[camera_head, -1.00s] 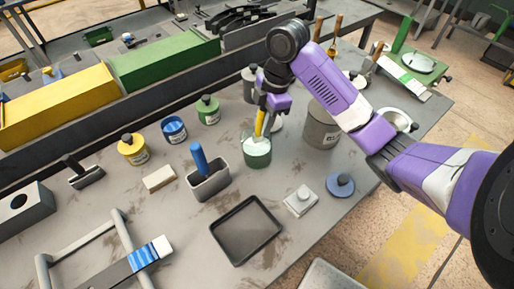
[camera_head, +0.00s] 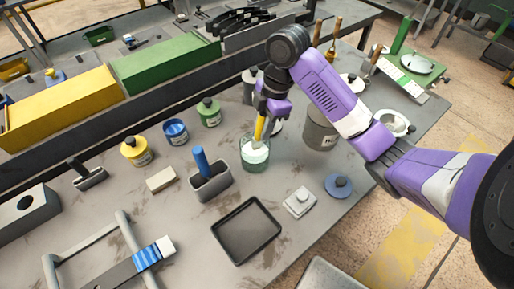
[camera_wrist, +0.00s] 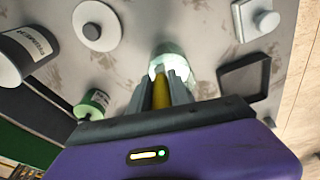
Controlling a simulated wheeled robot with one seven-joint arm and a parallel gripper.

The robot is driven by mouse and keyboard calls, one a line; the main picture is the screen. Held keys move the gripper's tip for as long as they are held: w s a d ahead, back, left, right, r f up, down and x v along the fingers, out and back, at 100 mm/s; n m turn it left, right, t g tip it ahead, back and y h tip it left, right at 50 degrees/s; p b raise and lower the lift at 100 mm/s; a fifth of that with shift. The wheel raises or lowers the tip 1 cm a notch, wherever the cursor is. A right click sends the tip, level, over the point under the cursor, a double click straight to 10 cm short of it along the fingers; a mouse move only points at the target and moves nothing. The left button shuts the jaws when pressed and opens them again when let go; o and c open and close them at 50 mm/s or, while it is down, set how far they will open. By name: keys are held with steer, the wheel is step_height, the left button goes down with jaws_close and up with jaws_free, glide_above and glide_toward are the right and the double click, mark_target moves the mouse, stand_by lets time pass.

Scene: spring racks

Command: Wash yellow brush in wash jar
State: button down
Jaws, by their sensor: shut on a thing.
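The yellow brush (camera_head: 259,129) has a yellow handle and stands close to upright, its lower end in the mouth of the wash jar. The wash jar (camera_head: 255,164) is a greenish glass jar with pale, whitish contents, standing on the table. My gripper (camera_head: 261,112) is shut on the brush handle above the jar. In the wrist view the yellow handle (camera_wrist: 161,94) shows between the two fingers (camera_wrist: 163,88), and the jar's rim (camera_wrist: 170,49) shows beyond it. The bristles are hidden in the jar's mouth.
A grey holder with a blue-handled brush (camera_head: 211,181) stands just left of the jar. A black tray (camera_head: 246,229) lies in front, and a large grey can (camera_head: 320,131) stands to the right. Yellow (camera_head: 137,150), blue (camera_head: 175,131) and green (camera_head: 210,112) paint pots stand behind left.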

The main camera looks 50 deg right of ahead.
steer(key=shift+r+p, duration=2.9)
steer(key=shift+r, duration=0.35)
steer(key=shift+r, duration=2.95)
